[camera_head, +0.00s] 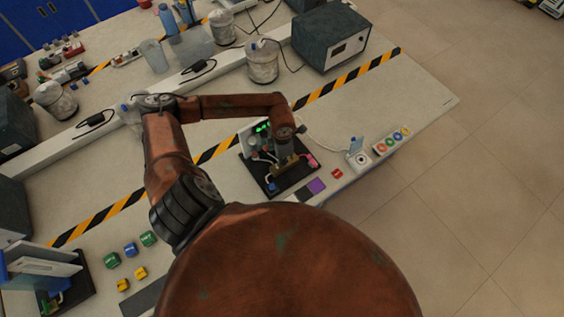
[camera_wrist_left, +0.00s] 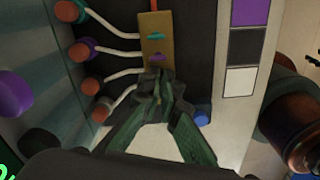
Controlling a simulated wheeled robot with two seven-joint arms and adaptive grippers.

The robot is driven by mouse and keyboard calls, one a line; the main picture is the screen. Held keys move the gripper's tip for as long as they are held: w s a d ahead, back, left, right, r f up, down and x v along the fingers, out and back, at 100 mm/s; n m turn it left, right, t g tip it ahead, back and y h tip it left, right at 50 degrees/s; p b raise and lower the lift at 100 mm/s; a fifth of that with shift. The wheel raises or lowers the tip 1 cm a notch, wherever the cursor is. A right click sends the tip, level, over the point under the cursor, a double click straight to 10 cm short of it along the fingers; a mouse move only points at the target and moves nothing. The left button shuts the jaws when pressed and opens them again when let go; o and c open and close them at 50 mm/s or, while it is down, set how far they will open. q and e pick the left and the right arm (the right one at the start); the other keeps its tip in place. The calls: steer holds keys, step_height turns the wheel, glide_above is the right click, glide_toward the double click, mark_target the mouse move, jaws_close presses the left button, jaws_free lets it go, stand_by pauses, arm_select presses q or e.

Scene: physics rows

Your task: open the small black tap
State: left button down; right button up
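A brass valve block (camera_wrist_left: 155,20) stands on a dark base plate in the left wrist view, with a teal tap (camera_wrist_left: 156,37) and a purple tap (camera_wrist_left: 154,58) in a row. I cannot pick out the small black tap; the lower end of the block is hidden by my fingertips. My left gripper (camera_wrist_left: 160,84) has its dark green fingers converging, with the tips together over that lower end. Whether the tips touch a tap is not clear. In the head view my left gripper (camera_head: 284,150) reaches down over the rig's black base (camera_head: 268,182). My right gripper is not in view.
White hoses run from the block to round knobs, orange (camera_wrist_left: 67,11) and purple (camera_wrist_left: 78,52). A blue cap (camera_wrist_left: 201,116) is close right of the fingers. A purple square (camera_head: 316,186) and a red block (camera_head: 337,174) lie near the table's front edge.

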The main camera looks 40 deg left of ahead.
arm_select(q)
steer(key=n, duration=0.3)
steer(key=shift+p, duration=0.3)
steer(key=c, duration=2.5)
jaws_free()
steer(key=shift+n, duration=0.4)
steer(key=shift+r+p, duration=1.9)
steer(key=shift+r, duration=1.65)
steer(key=shift+f, duration=0.1)
